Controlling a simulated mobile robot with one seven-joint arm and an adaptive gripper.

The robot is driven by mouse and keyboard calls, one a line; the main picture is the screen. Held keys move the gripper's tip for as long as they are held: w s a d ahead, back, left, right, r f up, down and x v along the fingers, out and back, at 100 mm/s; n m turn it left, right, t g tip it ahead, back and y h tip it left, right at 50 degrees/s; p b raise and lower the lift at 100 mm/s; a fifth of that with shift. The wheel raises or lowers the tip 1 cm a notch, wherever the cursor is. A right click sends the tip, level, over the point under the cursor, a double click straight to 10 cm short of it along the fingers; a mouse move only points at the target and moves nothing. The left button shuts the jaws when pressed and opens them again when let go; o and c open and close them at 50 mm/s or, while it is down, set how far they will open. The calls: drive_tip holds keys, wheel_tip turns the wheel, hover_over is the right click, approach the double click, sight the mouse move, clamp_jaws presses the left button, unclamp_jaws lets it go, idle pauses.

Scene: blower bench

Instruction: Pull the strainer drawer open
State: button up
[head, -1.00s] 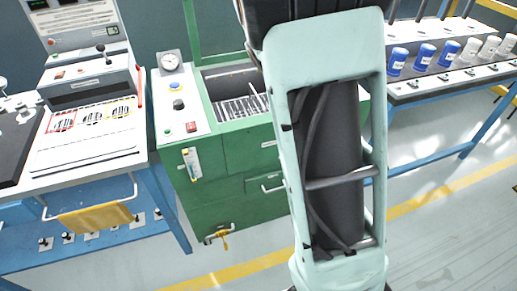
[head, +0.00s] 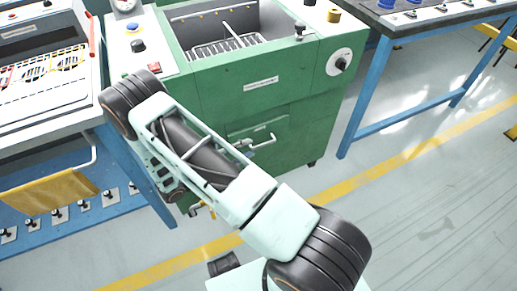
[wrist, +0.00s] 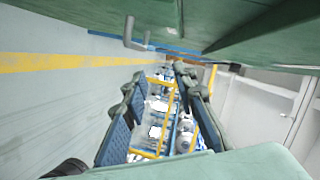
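The green machine (head: 215,90) stands in the middle of the head view. The strainer drawer (head: 245,133) appears to be the front panel with a grey bar handle (head: 264,144); it looks shut, and my arm hides its lower left part. In the wrist view a grey handle (wrist: 134,42) sticks out from a close green surface at the top. My gripper (wrist: 157,76) shows there as two dark fingers with blue inner faces, apart and empty. It is off to one side of the handle, not touching it.
A blue-legged bench (head: 140,165) with a yellow cloth (head: 50,198) stands close on the left. Another blue-framed bench (head: 420,115) is at right. A yellow-handled valve (head: 202,208) sits low on the machine. The floor right of the machine is clear.

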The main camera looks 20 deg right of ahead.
drive_tip(key=n, duration=0.2)
approach(261, 146)
drive_tip(key=shift+t, duration=0.4)
drive_tip(key=b+x, duration=0.1)
drive_tip(key=x, duration=0.4)
drive_tip(key=b+x, duration=0.2)
drive_tip(key=x, duration=0.4)
drive_tip(key=shift+s+d+f, duration=0.15)
drive_tip(key=shift+s+f, duration=0.05)
clamp_jaws()
